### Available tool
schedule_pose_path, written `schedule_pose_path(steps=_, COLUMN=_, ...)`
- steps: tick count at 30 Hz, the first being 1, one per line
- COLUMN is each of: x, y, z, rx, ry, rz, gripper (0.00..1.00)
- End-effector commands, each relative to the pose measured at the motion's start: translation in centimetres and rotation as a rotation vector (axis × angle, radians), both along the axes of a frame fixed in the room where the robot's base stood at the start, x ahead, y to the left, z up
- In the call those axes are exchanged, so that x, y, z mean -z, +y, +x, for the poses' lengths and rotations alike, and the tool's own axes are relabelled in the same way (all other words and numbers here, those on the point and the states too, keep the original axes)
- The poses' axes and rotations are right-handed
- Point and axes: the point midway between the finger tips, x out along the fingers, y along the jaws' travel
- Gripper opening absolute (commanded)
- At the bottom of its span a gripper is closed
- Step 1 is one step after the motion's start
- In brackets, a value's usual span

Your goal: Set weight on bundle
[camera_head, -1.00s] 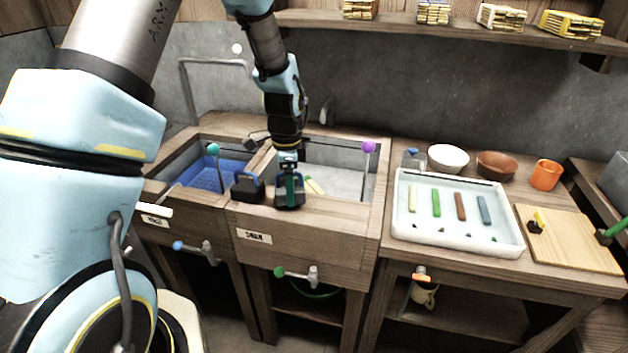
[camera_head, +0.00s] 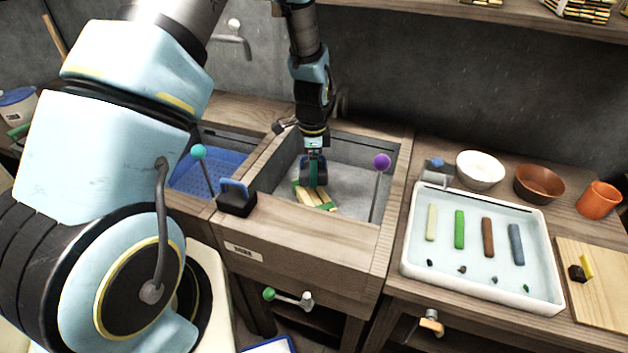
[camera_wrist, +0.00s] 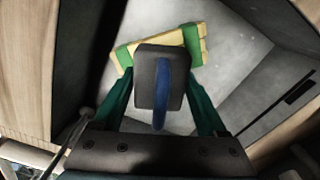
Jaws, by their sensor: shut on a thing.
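My gripper (camera_head: 314,176) is inside the right-hand basin (camera_head: 352,195), with its green fingers shut on a black weight (camera_wrist: 147,72) with a blue handle (camera_wrist: 160,95). In the head view my gripper mostly hides this weight. A bundle of pale sticks with green bands (camera_head: 312,197) lies on the basin floor just below; it also shows in the wrist view (camera_wrist: 163,43), partly hidden behind the weight. I cannot tell whether the weight touches the bundle. A second black weight with a blue handle (camera_head: 237,199) stands on the wooden ledge left of the basin.
A purple-knobbed lever (camera_head: 381,163) rises at the basin's right, and a teal-knobbed lever (camera_head: 199,154) stands by the blue-floored left basin (camera_head: 190,175). A white tray (camera_head: 408,268) with coloured bars is on the right-hand table, near bowls and an orange cup (camera_head: 599,198).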

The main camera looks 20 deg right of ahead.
Motion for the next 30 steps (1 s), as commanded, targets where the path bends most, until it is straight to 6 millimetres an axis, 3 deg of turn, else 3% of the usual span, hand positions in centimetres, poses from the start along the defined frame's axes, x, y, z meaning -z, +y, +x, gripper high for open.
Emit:
schedule_pose_path(steps=14, x=4.7, y=0.0, z=0.0, rx=0.001, ry=0.000, rz=0.000, gripper=0.00)
schedule_pose_path(steps=27, x=5.5, y=-0.1, z=0.0, rx=0.000, ry=-0.002, rz=-0.002, gripper=0.00)
schedule_pose_path(steps=28, x=5.4, y=-0.1, z=0.0, rx=0.001, ry=-0.001, rz=-0.001, gripper=0.78)
schedule_pose_path(steps=30, x=5.3, y=0.0, z=0.0, rx=0.000, ry=-0.001, rz=-0.001, gripper=0.86)
